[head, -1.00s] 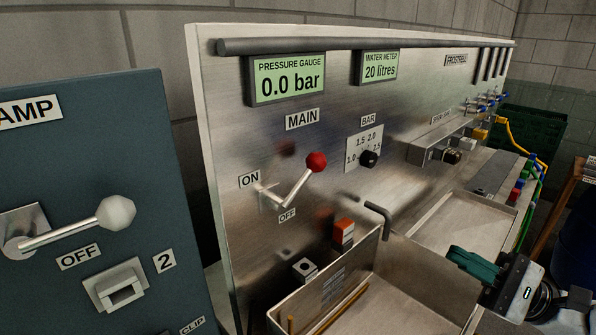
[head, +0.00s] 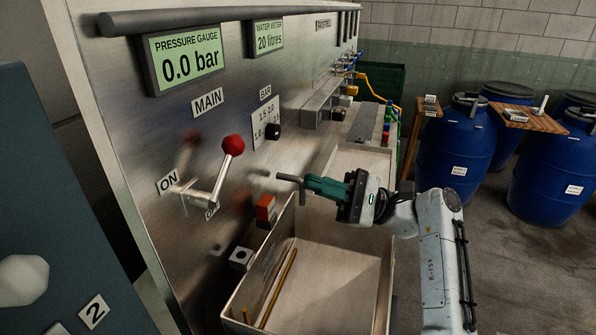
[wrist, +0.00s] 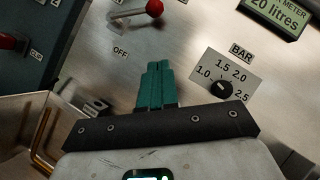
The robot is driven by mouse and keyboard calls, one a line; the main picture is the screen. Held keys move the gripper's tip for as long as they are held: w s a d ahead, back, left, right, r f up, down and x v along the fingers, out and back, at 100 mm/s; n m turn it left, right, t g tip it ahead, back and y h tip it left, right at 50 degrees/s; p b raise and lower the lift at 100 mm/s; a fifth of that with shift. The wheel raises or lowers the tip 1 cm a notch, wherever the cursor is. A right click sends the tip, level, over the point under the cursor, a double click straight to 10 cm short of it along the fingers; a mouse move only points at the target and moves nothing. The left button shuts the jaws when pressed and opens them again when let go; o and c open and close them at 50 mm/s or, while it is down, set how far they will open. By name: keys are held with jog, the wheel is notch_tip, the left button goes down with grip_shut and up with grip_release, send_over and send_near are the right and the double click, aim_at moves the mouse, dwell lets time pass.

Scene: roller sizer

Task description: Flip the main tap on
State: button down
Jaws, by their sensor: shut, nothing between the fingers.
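The main tap is a metal lever with a red ball knob (head: 233,145) on the steel panel, under the MAIN label (head: 207,101). The lever slants up and right from its pivot, between the ON label (head: 169,182) and the partly hidden OFF label (head: 211,211). The red knob also shows at the top of the wrist view (wrist: 154,8). My gripper (head: 281,178), with green fingers, is shut and empty, to the right of and below the knob, apart from it. In the wrist view the fingers (wrist: 155,68) point toward the panel, below the knob.
The pressure gauge (head: 184,60) reads 0.0 bar; the water meter (head: 269,35) reads 20 litres. A black BAR dial (head: 273,131) sits right of the lever. A steel sink (head: 350,292) lies below my gripper. Blue barrels (head: 455,145) stand at the right.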

aim_at(225, 169)
jog(key=s+d+r+p+x, duration=0.1)
jog(key=p+x, duration=0.4)
jog(key=x, duration=0.6)
jog(key=shift+s+a+r, duration=0.2)
jog(key=shift+s+r, duration=0.3)
jog(key=shift+b, duration=0.35)
jog(key=shift+n+b, duration=0.3)
jog(key=shift+b, duration=0.05)
